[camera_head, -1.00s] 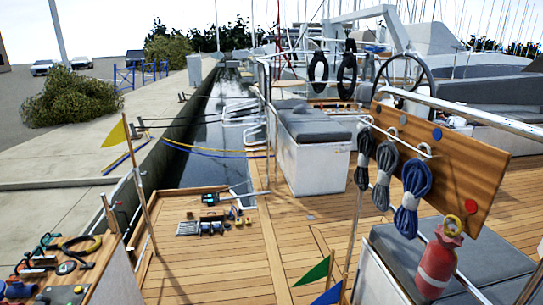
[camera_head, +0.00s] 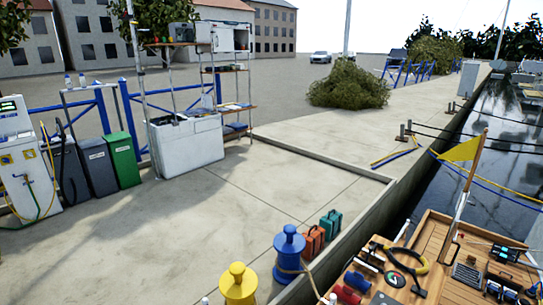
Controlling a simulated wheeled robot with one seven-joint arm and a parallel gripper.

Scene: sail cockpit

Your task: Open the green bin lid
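A green bin (camera_head: 123,160) stands on the quay at the left, at the right end of a row with two grey bins. Its lid (camera_head: 118,140) looks shut. The bin is some way off across the concrete. My gripper is not in view.
Two grey bins (camera_head: 98,165) and a white fuel pump (camera_head: 25,165) stand left of it; a white sink cabinet (camera_head: 186,143) is to the right. Blue (camera_head: 289,250) and yellow bollards (camera_head: 238,285) stand at the quay edge. The concrete between (camera_head: 200,220) is clear.

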